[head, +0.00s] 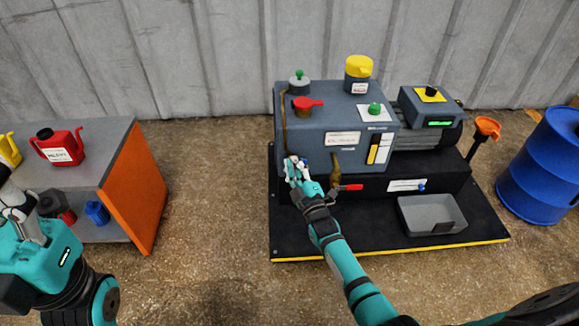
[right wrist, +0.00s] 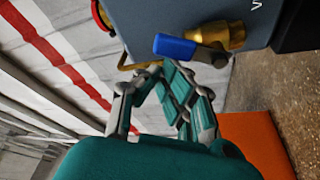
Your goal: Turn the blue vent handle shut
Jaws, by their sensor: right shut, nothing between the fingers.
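The blue vent handle (right wrist: 175,47) sits on a brass valve (right wrist: 222,37) at the side of the grey machine, in the right wrist view. In the head view only a small blue patch shows beside my right gripper (head: 294,168), which hides most of the valve. My right gripper is shut and empty. In the right wrist view its fingertips (right wrist: 165,75) are close to the blue handle; I cannot tell whether they touch it. My left gripper (head: 16,205) is at the left edge of the head view, far from the machine; its finger opening is unclear.
The grey machine (head: 310,132) stands on a black base with a yellow front edge. A red handle (head: 350,187) is right of my right gripper. A grey tray (head: 412,215) and blue drum (head: 545,165) are farther right. An orange-sided bench (head: 138,190) stands left.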

